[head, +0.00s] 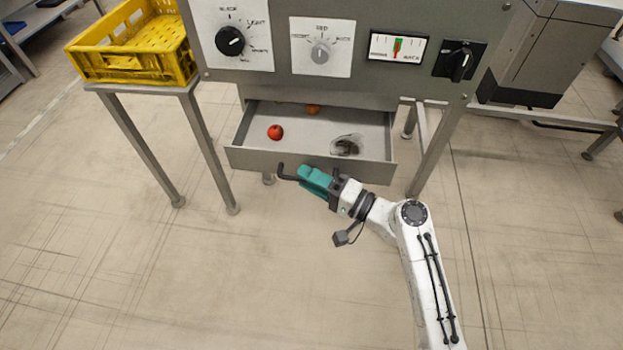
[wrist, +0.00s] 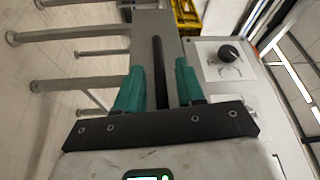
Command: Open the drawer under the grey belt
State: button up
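The grey drawer (head: 310,166) under the control panel is pulled well out, its inside showing in the head view. Its dark bar handle (head: 281,170) sticks out at the front and also shows in the wrist view (wrist: 158,60). My gripper (head: 306,178) is at the drawer front, beside the handle. In the wrist view, the teal fingers of my gripper (wrist: 160,90) stand apart on either side of the handle, with a gap showing on both sides. The grey belt cannot be made out.
In the drawer lie a red round fruit (head: 275,132), an orange item (head: 313,109) at the back and a dark mesh-like thing (head: 346,145). A yellow crate (head: 130,75) stands on a side stand at left. The floor in front is clear.

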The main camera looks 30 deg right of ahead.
grip_shut()
dwell(0.3)
dwell(0.3)
